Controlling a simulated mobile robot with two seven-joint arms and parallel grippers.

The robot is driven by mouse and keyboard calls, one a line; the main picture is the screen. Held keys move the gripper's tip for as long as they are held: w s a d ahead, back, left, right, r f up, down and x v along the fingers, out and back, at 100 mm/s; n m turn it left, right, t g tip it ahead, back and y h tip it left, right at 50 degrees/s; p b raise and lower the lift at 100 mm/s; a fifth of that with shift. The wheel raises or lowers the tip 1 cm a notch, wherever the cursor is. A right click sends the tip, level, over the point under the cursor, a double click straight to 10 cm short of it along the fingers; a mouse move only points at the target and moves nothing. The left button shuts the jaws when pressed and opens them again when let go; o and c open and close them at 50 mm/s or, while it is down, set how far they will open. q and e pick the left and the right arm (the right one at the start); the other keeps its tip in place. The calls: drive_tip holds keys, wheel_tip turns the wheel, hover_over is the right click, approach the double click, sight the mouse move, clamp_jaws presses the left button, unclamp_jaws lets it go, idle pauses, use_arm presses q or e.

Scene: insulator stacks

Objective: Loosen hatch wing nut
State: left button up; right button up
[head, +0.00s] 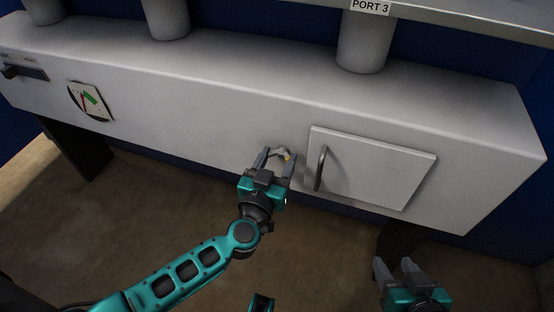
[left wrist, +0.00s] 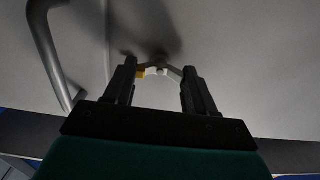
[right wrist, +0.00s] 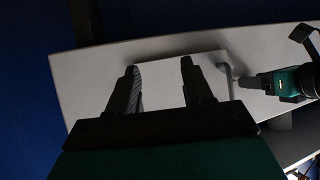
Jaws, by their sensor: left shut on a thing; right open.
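The hatch door (head: 385,172) is a closed pale panel on the front of the grey cabinet, with a curved bar handle (head: 320,168) at its left edge. The wing nut (head: 281,152) is left of the door. It also shows in the left wrist view (left wrist: 160,70), pale grey with a yellow bit beside it. My left gripper (head: 278,158) is shut on the wing nut, with a finger on each side; the fingers partly hide it. My right gripper (head: 393,264) is open and empty, low in front of the cabinet and below the door.
The grey cabinet (head: 220,115) stands on dark legs against a blue wall. A gauge with a red needle and green band (head: 89,101) is at its left. Thick posts rise from its top, one under the PORT 3 label (head: 370,6). The floor in front is clear.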

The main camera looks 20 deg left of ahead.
use_arm(q)
drive_tip(key=shift+n, duration=0.3)
use_arm(e)
drive_tip(key=shift+r, duration=0.1)
use_arm(q)
drive_tip(key=shift+r+n+p, duration=0.1)
drive_tip(key=shift+n+p, duration=0.5)
drive_tip(key=shift+n, duration=0.3)
drive_tip(key=shift+n+p, duration=0.3)
drive_tip(key=shift+n, duration=0.6)
drive_tip(key=n, duration=0.4)
drive_tip(key=shift+n, duration=0.3)
drive_tip(key=n, duration=0.5)
drive_tip(key=shift+n+b, duration=0.45)
drive_tip(key=shift+n, duration=2.05)
use_arm(e)
drive_tip(key=shift+s+d+r, duration=0.1)
